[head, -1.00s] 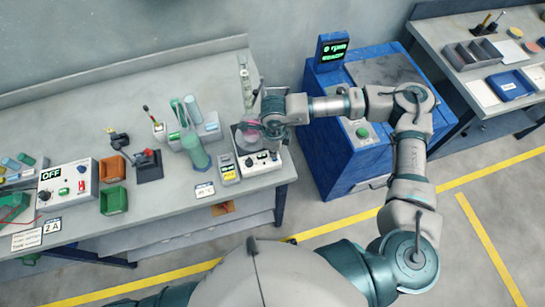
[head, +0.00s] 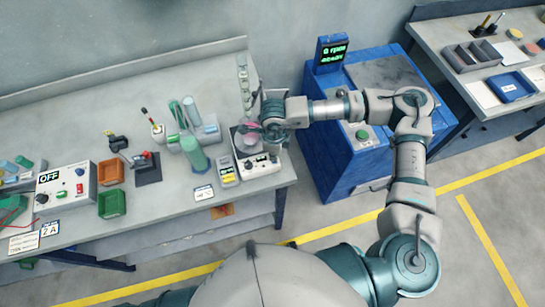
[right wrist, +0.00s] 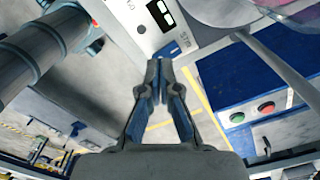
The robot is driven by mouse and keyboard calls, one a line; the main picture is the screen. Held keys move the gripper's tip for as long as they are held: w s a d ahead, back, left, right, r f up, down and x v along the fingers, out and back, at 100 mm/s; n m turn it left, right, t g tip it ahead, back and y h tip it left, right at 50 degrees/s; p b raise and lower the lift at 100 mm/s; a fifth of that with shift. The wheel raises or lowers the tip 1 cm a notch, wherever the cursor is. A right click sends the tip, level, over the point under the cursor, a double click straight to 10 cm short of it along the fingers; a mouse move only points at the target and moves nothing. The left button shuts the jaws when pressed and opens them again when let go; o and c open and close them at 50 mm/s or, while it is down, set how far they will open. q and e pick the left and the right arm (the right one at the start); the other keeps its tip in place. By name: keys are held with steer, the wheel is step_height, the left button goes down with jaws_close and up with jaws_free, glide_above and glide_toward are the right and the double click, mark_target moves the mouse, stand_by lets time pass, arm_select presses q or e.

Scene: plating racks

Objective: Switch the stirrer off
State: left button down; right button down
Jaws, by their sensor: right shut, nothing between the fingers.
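The stirrer (head: 262,167) is a white box at the right end of the left bench. A clear vessel with pink contents stands on it, partly hidden by my right gripper (head: 256,129). In the right wrist view, the stirrer's white front panel (right wrist: 184,27) shows a dark round knob, a black switch and the letters "STIR". My right gripper (right wrist: 158,66) is shut and empty. Its fingertips lie just below the panel in that view, and I cannot tell whether they touch it. The switch position is too small to read. My left gripper is out of view.
A blue cabinet (head: 338,165) with a green button and rpm display stands to the right. A control box (head: 66,187) reads "OFF".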

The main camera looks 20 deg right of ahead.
steer(key=shift+d, duration=0.15)
stand_by(0.3)
steer(key=shift+f+b, duration=1.05)
steer(key=shift+f, duration=0.15)
stand_by(0.3)
steer(key=shift+r+p, duration=0.45)
steer(key=shift+r, duration=0.35)
steer(key=shift+r+p, duration=1.1)
steer(key=shift+r, duration=1.65)
